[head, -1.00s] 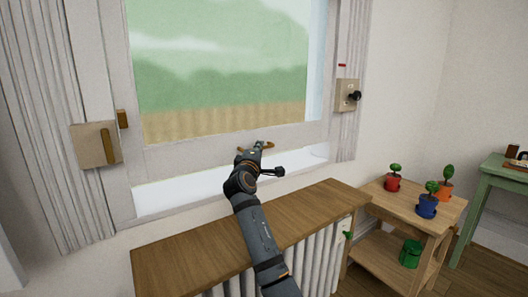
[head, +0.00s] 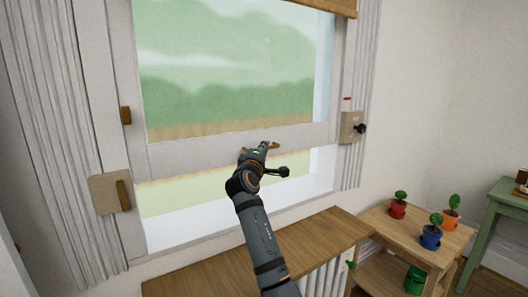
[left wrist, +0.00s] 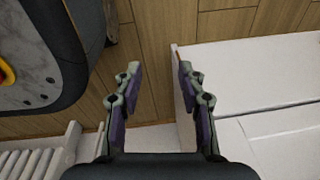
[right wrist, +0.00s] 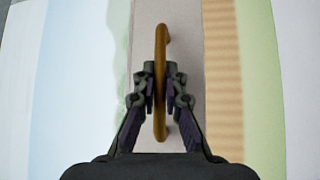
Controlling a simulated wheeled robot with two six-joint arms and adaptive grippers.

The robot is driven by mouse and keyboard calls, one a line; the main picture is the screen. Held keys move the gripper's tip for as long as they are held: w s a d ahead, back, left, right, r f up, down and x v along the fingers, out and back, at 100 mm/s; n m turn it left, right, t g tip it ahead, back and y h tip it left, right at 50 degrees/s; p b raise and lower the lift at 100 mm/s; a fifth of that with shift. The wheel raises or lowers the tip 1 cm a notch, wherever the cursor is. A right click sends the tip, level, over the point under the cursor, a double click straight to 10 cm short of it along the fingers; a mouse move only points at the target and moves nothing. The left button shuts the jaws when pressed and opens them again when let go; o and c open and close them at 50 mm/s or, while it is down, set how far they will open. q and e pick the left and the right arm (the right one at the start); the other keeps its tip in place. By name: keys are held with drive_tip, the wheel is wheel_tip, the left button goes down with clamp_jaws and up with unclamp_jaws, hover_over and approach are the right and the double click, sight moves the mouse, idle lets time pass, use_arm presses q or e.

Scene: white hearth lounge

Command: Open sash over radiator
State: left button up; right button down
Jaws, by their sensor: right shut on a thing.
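The window sash (head: 210,150) is white-framed, and its bottom rail stands above the sill (head: 235,207). A strip of the outdoors shows through the gap below it. The brass pull handle (head: 275,146) is on the bottom rail. My right gripper (head: 263,148) is at the handle, and its arm reaches up from below over the radiator shelf. In the right wrist view the fingers (right wrist: 160,82) are shut on the handle bar (right wrist: 161,45). My left gripper (left wrist: 158,75) is open and empty in the left wrist view, above a wood floor; it is outside the head view.
A wooden shelf (head: 315,238) tops the white radiator (head: 322,281). A plate with a brass lever (head: 123,194) is left of the window; one with a black knob (head: 352,127) is right. A plant stand (head: 412,236) with pots and a green table (head: 497,213) stand right.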

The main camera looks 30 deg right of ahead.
sight(268, 132)
wheel_tip(268, 132, up, 4)
drive_tip(key=shift+f+p, duration=0.1)
drive_tip(key=shift+p, duration=1.1)
use_arm(q)
drive_tip(key=s, duration=0.5)
drive_tip(key=shift+s+a, duration=0.1)
drive_tip(key=shift+s, duration=0.25)
use_arm(e)
drive_tip(key=c, duration=1.4)
unclamp_jaws()
use_arm(q)
drive_tip(key=shift+s, duration=0.1)
use_arm(e)
drive_tip(key=shift+a+f, duration=0.1)
drive_tip(key=r+v, duration=0.1)
drive_tip(key=v, duration=0.6)
drive_tip(key=shift+s+f, duration=0.2)
drive_tip(key=shift+f, duration=0.25)
drive_tip(key=shift+a, duration=0.1)
